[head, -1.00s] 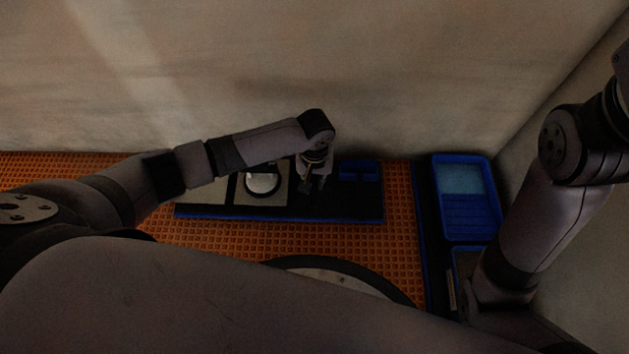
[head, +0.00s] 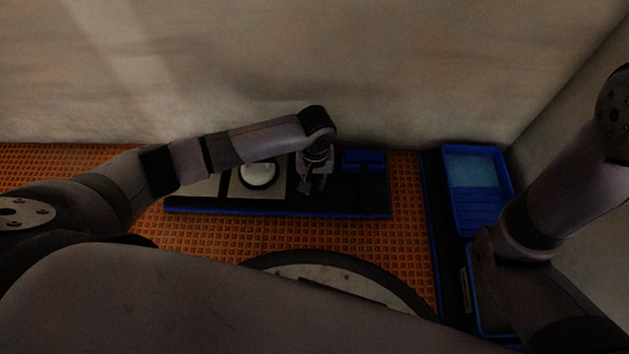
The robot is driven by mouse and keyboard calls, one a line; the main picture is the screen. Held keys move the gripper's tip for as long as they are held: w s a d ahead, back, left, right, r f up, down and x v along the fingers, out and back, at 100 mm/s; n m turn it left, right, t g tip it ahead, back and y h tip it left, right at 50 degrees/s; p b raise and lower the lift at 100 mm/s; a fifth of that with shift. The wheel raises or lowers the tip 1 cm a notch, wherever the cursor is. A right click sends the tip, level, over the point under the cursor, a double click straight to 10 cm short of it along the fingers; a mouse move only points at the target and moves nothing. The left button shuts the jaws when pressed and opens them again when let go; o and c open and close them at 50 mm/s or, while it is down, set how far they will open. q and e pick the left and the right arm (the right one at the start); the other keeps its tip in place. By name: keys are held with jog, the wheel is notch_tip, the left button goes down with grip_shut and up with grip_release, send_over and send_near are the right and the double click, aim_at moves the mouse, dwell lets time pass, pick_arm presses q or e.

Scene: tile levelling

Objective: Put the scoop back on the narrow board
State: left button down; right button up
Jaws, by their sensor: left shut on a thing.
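My left gripper (head: 313,184) reaches down over the right part of the dark, blue-edged board (head: 350,205) at the back. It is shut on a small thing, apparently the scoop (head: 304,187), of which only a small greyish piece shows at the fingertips. The scoop's handle and any contact with the board are too dark to tell. A narrow dark board (head: 447,262) with a blue edge runs front to back at the right. My right gripper is out of view; only its arm shows.
On the back board are pale tiles (head: 208,187), a round white piece (head: 258,173) and a blue holder (head: 363,161). A blue tray (head: 478,207) stands at the right. A round dark-rimmed disc (head: 330,272) lies in front. Orange matting (head: 210,233) is partly bare.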

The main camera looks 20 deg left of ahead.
pick_arm(q)
jog(key=shift+f, duration=0.6)
jog(key=c, duration=1.4)
grip_release()
jog(key=shift+c, duration=0.2)
jog(key=shift+r, duration=0.1)
